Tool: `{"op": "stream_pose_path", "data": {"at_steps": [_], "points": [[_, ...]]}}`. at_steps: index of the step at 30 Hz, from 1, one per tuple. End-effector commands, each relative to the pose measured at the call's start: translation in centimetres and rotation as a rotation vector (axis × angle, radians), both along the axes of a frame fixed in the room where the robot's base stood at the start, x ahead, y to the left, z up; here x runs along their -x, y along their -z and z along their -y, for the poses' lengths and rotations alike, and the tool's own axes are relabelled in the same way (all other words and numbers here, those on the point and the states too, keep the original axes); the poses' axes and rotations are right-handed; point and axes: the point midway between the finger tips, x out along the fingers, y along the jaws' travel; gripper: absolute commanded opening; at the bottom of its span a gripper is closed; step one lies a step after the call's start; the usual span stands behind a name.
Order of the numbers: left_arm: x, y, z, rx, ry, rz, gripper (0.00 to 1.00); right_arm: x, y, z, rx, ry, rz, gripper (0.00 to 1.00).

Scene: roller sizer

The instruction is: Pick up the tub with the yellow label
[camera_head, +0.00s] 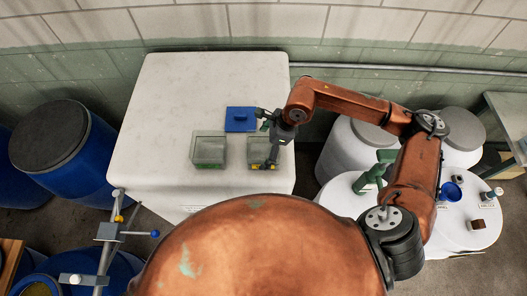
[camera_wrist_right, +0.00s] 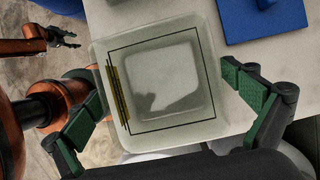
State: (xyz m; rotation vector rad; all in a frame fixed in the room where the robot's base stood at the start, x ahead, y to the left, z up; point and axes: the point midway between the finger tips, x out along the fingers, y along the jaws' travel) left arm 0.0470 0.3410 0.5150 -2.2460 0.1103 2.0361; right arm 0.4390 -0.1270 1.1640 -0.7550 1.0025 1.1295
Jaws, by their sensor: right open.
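The tub with the yellow label (camera_head: 257,153) is a clear, square, open-topped tub on the white table top, right of a similar tub. In the right wrist view the tub (camera_wrist_right: 165,85) looks empty, with its yellow label on the left wall. My right gripper (camera_head: 268,146) is over this tub, pointing down. In the wrist view my right gripper (camera_wrist_right: 165,108) is open, with green-padded fingers on either side of the tub. I cannot tell whether they touch it. What looks like my left gripper (camera_wrist_right: 64,38) is small at the upper left of the wrist view.
A tub with a green label (camera_head: 208,150) stands just left, with a gap between. A blue lid (camera_head: 241,118) lies behind the tubs. The table's (camera_head: 165,105) left part is clear. Blue drums (camera_head: 65,150) stand left; a white round top (camera_head: 470,225) with small items is right.

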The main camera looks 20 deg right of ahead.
Motion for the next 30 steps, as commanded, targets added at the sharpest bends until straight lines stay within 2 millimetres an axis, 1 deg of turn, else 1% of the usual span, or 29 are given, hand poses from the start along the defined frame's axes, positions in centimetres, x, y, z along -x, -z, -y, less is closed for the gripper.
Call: {"op": "stream_pose_path", "data": {"at_steps": [7,16,30], "points": [[-0.29,0.37,0.03,0.000,0.001,0.004,0.40,-0.01,0.18,0.01,0.000,0.000,0.000,1.00],[-0.31,0.37,0.05,0.001,0.001,0.005,0.40,0.00,0.13,0.01,0.000,0.000,0.000,1.00],[-0.30,0.38,0.06,0.000,0.001,0.004,0.40,0.01,0.15,0.00,0.000,0.000,0.000,0.68]]}}
